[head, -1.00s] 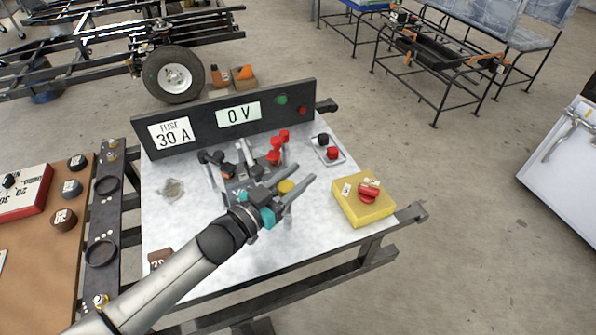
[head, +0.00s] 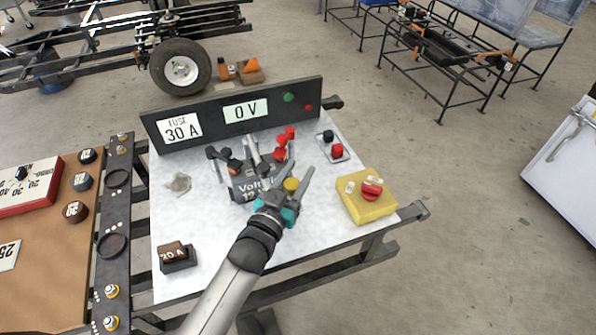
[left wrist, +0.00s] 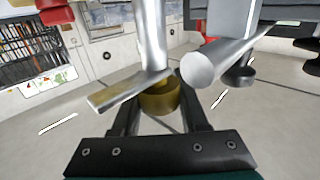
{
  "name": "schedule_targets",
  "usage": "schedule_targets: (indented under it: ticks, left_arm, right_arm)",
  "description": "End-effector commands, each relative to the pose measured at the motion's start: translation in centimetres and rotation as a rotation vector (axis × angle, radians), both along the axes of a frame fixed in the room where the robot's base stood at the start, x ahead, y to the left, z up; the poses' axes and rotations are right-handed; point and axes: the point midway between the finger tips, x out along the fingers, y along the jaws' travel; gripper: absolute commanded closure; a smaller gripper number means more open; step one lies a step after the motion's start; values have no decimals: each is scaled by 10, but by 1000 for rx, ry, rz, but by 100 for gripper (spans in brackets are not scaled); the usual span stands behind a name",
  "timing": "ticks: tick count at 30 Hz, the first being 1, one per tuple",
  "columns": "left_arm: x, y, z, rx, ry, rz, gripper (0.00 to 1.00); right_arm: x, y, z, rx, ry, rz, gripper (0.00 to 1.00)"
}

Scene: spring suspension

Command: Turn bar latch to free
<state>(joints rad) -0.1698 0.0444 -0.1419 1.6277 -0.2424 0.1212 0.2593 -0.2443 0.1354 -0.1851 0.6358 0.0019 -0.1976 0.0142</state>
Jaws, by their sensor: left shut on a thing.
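A brass-yellow round knob (head: 291,184) stands at the right front of a grey box (head: 247,190) marked "Volt" on the white bench top. My left gripper (head: 299,170) reaches in from the front with its two fingers on either side of this knob. In the left wrist view the brass knob (left wrist: 160,98) sits between the fingers, and the gripper is shut on it. A flat metal bar (left wrist: 125,93) runs beside the knob to the left. I cannot tell from these views how the latch bar is joined to the knob. My right gripper is not in view.
Black and red clamps (head: 283,144) stand behind the knob. A dark panel (head: 205,125) reads 30 A and 0 V. A yellow box with a red knob (head: 366,196) is close on the right. A brown fuse block (head: 173,251) lies front left. The front right bench top is bare.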

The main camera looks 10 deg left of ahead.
Motion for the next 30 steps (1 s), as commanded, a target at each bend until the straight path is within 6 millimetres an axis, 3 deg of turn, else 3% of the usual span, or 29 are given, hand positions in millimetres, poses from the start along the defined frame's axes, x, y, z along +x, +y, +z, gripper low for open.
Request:
schedule_targets:
  ticks: [9,10,17,30]
  left_arm:
    - [0,0,-1,0,1,1,100]
    - [0,0,-1,-1,1,1,54]
    - [0,0,0,-1,1,1,29]
    - [1,1,0,-1,1,0,26]
  right_arm:
    - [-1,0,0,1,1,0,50]
    - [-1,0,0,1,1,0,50]
    - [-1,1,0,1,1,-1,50]
    - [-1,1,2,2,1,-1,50]
